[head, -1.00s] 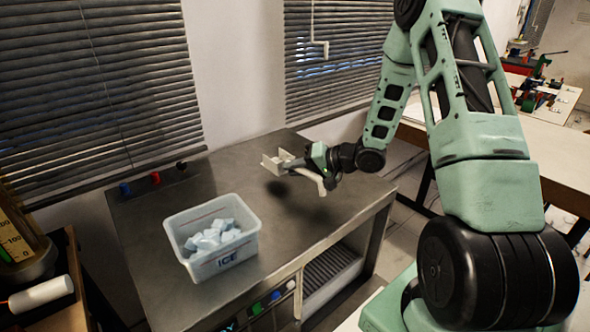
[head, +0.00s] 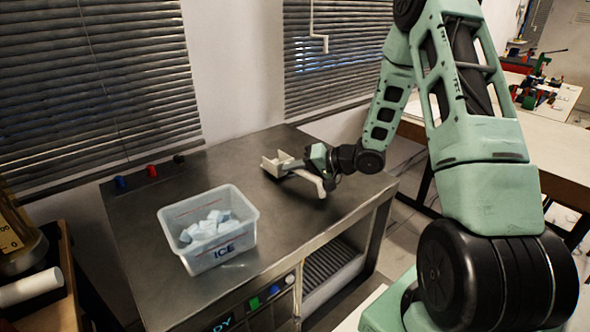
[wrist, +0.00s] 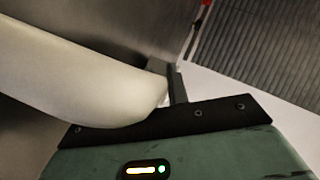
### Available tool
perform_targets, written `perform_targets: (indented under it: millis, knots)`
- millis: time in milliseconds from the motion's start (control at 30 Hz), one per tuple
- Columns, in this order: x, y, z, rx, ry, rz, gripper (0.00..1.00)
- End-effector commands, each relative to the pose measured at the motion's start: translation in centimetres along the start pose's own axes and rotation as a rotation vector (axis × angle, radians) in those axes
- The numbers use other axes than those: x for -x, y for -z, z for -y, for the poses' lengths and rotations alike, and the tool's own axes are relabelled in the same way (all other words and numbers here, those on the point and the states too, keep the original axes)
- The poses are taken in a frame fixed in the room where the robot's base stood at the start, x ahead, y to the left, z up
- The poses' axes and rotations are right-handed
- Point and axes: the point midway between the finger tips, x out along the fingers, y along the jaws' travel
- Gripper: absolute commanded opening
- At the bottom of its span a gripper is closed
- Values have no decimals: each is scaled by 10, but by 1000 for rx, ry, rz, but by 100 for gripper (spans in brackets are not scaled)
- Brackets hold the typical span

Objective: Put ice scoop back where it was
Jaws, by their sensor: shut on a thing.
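The white ice scoop (head: 275,167) is in my gripper (head: 303,166), at the right part of the steel table in the head view. The gripper is shut on it. The scoop's open end points left, and its pale handle reaches toward the table's front right. It is at or just above the tabletop; I cannot tell whether it touches. In the wrist view a large pale part of the scoop (wrist: 75,85) fills the left side, and the fingertips are mostly hidden. A clear ice bin (head: 248,235) with pale cubes stands left of the scoop.
The steel table (head: 265,210) is bare between bin and scoop. Blue, red and black knobs (head: 151,170) line its back left edge. Blinds (head: 90,80) hang behind. Buttons (head: 273,290) sit on the front panel. A wooden stand (head: 60,300) is at the lower left.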

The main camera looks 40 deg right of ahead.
Motion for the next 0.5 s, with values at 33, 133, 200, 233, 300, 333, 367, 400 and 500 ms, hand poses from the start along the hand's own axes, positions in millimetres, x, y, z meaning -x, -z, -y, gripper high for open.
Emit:
perform_targets:
  millis: [33, 133, 200, 233, 300, 333, 367, 400, 500]
  knots:
    - [-1, 0, -1, 0, 0, 0, 0]
    - [-1, -1, -3, 0, 0, 0, 0]
    - [-2, -2, -4, 0, 0, 0, 0]
    - [-2, -2, -4, 0, 0, 0, 0]
    - [-3, -3, -6, 0, 0, 0, 0]
    - [-3, -3, -6, 0, 0, 0, 0]
    - [-3, -3, -7, -1, 0, 0, 0]
    - [-4, -3, -7, -1, 0, 0, 0]
    - [-4, -4, -9, -1, 0, 0, 0]
